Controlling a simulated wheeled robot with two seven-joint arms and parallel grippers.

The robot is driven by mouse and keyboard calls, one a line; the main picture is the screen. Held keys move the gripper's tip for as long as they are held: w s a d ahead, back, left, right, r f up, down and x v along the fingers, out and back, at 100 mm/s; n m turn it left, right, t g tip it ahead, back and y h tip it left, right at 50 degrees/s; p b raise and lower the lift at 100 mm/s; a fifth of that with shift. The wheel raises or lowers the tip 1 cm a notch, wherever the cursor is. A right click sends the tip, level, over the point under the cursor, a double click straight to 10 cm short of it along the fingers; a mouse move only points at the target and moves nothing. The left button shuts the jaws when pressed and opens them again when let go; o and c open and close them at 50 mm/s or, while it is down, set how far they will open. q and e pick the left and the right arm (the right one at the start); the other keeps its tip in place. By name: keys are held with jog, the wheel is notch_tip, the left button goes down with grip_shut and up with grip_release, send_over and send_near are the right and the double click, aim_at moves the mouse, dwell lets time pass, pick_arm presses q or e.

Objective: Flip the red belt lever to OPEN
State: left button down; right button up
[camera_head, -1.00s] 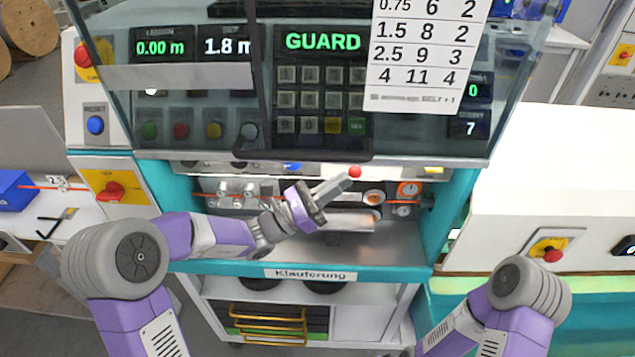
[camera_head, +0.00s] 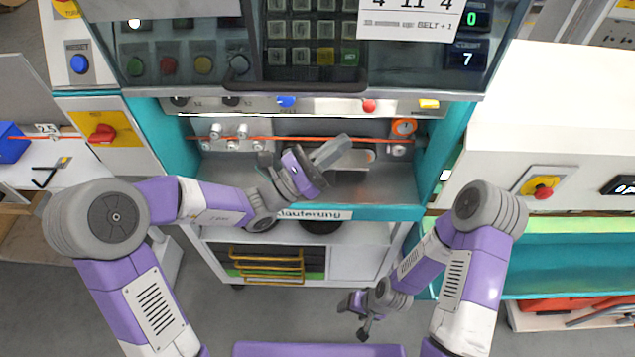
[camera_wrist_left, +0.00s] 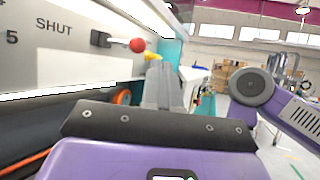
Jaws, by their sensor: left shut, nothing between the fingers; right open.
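The belt lever has a red ball knob (camera_head: 369,105) and sticks out of the white strip under the machine's window. In the left wrist view the red knob (camera_wrist_left: 137,45) sits on a stem from a dark base, to the right of the printed word SHUT. My left gripper (camera_head: 337,150) is shut and empty, below and slightly left of the knob in the head view, apart from it. Its closed fingers (camera_wrist_left: 163,85) point up in the wrist view, with the knob to their upper left. My right gripper (camera_head: 355,318) is open and empty, low in front of the machine.
An orange cable (camera_head: 290,139) runs across the bay behind my left gripper. A yellow part (camera_head: 429,103) sits right of the lever and a blue knob (camera_head: 287,101) left of it. The teal front edge (camera_head: 385,213) lies below. Floor around my right gripper is open.

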pick_arm(q)
jog(key=s+a+f, duration=0.3)
jog(key=s+f, duration=0.1)
jog(key=s, duration=0.3)
jog(key=shift+a+f, duration=0.15)
jog(key=shift+a, duration=0.2)
jog(key=shift+s, duration=0.1)
jog(key=s+d+f+m+g+y, duration=0.2)
jog(key=s+f+m+g, duration=0.15)
jog(key=f+g, duration=0.35)
jog(key=s+d+f+m+g+y, duration=0.25)
jog(key=s+f+g, duration=0.2)
jog(key=f, duration=0.35)
jog(key=s+a+f+m+g+y, duration=0.2)
jog(key=s+a+f+m+y, duration=0.15)
jog(key=f, duration=0.35)
jog(key=s+a+f+m+g+y, duration=0.2)
jog(key=s+f+m+y, duration=0.1)
jog(key=s+f, duration=0.3)
jog(key=w+a+f+m+t+y, duration=0.2)
jog(key=w+a+f+m, duration=0.1)
jog(key=f, duration=0.4)
jog(key=w+a+f+m+t+y, duration=0.3)
jog(key=a+f+m, duration=0.1)
jog(key=f, duration=0.3)
jog(key=shift+a+f+m+y, duration=0.3)
jog(key=shift+a+f+m, duration=0.05)
jog(key=shift+m, duration=0.4)
